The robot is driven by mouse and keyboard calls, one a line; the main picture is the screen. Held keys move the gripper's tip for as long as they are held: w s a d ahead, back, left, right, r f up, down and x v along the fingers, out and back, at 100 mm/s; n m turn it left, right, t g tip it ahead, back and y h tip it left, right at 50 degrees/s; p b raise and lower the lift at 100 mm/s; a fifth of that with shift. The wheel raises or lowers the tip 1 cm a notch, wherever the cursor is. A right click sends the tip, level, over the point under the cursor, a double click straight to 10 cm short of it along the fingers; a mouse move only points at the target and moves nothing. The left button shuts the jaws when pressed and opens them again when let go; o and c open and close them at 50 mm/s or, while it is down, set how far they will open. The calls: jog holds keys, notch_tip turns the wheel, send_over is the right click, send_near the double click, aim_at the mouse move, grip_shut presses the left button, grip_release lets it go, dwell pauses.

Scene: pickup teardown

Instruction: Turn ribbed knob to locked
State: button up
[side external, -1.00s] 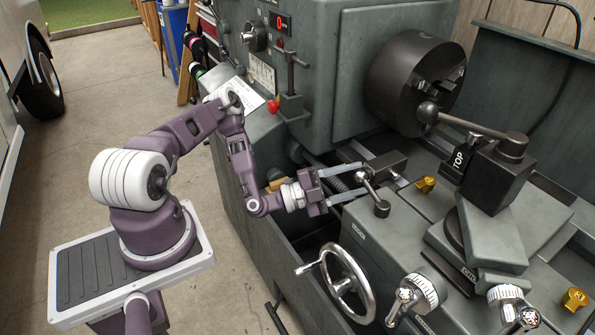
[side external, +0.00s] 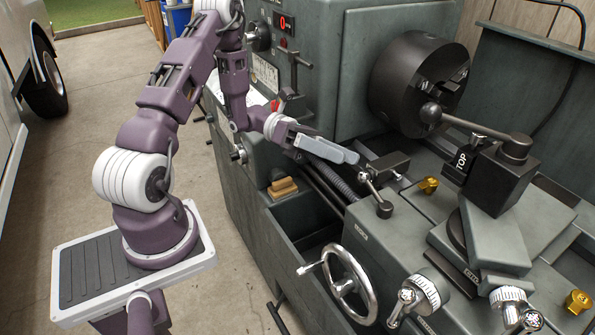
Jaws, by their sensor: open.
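My gripper (side external: 350,156) hangs over the front of the grey lathe (side external: 340,95), above the lead screw and left of the small ball-ended lever (side external: 375,192). Its fingers are seen nearly edge-on, open with nothing between them. I cannot tell for certain which part is the ribbed knob. Candidates are a small round knob (side external: 238,155) on the front of the headstock, below my forearm, and two silver graduated dials (side external: 422,291) (side external: 508,300) at the front right. My gripper touches none of these. No locked marking is legible.
The black chuck (side external: 415,80) and the toolpost (side external: 490,175) with its long ball handle stand behind and right of my gripper. A handwheel (side external: 350,285) juts out at the front. A wooden block (side external: 283,187) lies on the ledge.

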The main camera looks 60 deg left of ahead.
jog(key=s+d+r+m+g+y, duration=0.3)
jog(key=s+d+m+g+y, duration=0.1)
jog(key=s+m, duration=0.3)
jog(key=s+d+r+m+g+y, duration=0.4)
jog(key=s+m, duration=0.3)
jog(key=m, duration=0.3)
jog(key=shift+d+g+y, duration=0.2)
jog(key=shift+g+y, duration=0.2)
jog(key=shift+y, duration=0.1)
jog(key=shift+r, duration=0.1)
jog(key=s+a+r+m+t+y, duration=0.4)
jog(key=m+t+y, duration=0.4)
jog(key=m, duration=0.3)
jog(key=shift+s+a+r, duration=0.4)
jog(key=shift+s+a, duration=0.25)
jog(key=shift+s, duration=0.5)
